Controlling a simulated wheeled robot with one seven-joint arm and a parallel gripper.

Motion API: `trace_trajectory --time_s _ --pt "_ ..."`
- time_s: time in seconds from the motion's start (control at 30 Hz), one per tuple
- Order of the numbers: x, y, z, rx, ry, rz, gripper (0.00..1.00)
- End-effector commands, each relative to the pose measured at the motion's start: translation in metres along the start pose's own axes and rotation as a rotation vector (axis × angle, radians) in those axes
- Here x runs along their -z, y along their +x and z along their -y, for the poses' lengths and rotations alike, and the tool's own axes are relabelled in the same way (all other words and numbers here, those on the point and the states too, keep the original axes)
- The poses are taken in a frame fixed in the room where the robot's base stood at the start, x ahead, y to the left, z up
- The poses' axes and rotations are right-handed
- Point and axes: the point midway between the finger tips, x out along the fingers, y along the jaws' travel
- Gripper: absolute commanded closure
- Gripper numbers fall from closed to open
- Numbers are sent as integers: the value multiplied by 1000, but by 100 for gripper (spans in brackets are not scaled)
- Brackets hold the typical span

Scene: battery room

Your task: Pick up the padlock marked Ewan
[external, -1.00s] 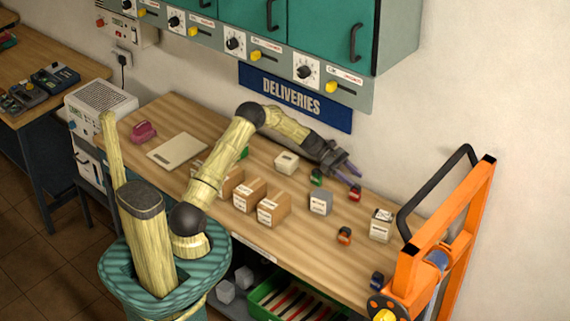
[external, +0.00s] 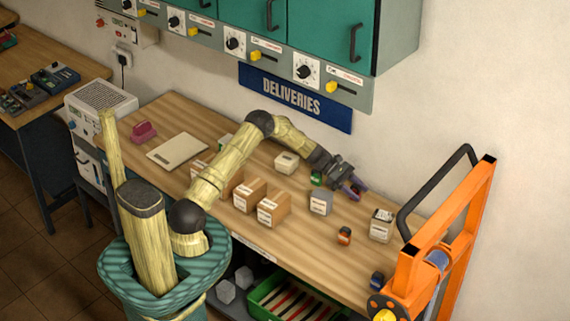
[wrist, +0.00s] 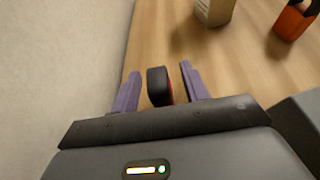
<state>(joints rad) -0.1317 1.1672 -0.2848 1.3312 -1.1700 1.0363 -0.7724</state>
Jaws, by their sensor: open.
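My gripper (external: 348,184) is open, low over the bench near the wall. In the wrist view its two purple fingers (wrist: 159,90) stand on either side of a small dark padlock with a red edge (wrist: 160,86). The fingers look apart from it. In the external view the gripper mostly hides this padlock. A green padlock (external: 316,178) sits just left of the gripper. An orange padlock (external: 344,236) stands nearer the front, and a blue one (external: 377,281) by the orange frame. No name is legible on any padlock, so I cannot tell which is Ewan's.
A grey box (external: 320,202) stands close in front of the gripper. A pale box (external: 381,226) is to the right. Cardboard boxes (external: 273,208) line the bench's front. An orange frame (external: 449,245) bounds the right end. The wall and DELIVERIES sign (external: 294,97) are behind.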

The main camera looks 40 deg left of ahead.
Motion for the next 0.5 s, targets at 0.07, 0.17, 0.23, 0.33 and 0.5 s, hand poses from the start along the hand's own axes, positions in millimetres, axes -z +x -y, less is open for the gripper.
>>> trace_trajectory --time_s 0.07,0.17,0.23,0.33,0.5 --pt "0 0 0 -1 0 0 55" --pt "0 0 0 0 0 0 55" --pt "0 0 0 0 0 0 55" --pt "0 0 0 0 0 0 55" --pt "0 0 0 0 0 0 72"
